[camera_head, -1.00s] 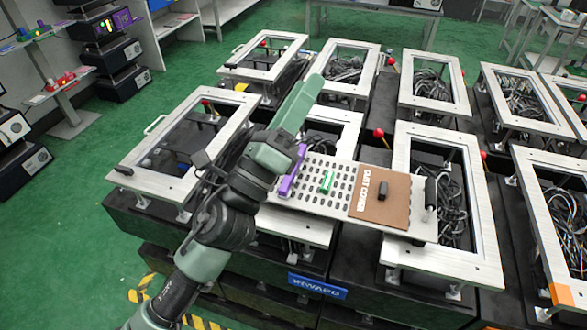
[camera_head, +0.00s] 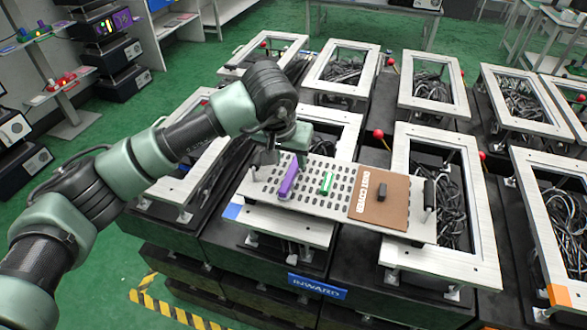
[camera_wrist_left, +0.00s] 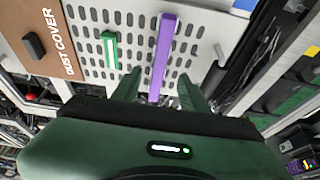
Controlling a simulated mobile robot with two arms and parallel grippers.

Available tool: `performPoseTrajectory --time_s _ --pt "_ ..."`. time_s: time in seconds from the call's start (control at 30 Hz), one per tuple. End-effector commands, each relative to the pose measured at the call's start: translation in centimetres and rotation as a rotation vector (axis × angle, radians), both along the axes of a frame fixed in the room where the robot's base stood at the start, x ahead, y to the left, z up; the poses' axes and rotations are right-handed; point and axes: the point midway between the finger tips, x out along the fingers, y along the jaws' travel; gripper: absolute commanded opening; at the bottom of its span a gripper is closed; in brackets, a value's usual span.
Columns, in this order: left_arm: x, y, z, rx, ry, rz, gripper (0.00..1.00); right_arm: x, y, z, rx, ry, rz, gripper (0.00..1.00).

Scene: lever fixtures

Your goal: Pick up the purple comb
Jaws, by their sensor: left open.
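The purple comb (camera_head: 288,180) lies on the perforated light-grey panel, near its left end. In the left wrist view the comb (camera_wrist_left: 162,50) runs lengthwise away from the gripper, its near end between the fingers. My left gripper (camera_head: 283,152) is at the far end of the comb in the head view. In the wrist view its two fingers (camera_wrist_left: 158,80) are spread on either side of the comb with gaps, open and empty. Whether the fingertips are level with the comb or above it cannot be told. My right gripper is not in view.
A green piece (camera_head: 326,183) lies on the panel (camera_head: 306,200) right of the comb. A brown dust cover sheet (camera_head: 372,208) with a dark block (camera_head: 383,190) lies farther right. Metal-framed fixtures (camera_head: 440,255) with cables and red-knobbed levers surround the panel.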

Motion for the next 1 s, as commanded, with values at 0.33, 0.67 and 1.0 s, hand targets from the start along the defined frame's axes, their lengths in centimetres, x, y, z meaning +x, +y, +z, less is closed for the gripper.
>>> performPoseTrajectory --time_s 0.33,0.67,1.0 --pt "2.0 -0.8 -4.0 -0.005 0.005 0.002 0.44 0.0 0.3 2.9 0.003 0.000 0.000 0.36" --pt "2.4 -0.8 -4.9 -0.006 0.001 0.001 0.44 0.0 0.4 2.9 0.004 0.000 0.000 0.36" --pt "2.3 -0.8 -4.8 -0.006 0.001 0.001 0.00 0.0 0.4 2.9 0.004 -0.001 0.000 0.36"
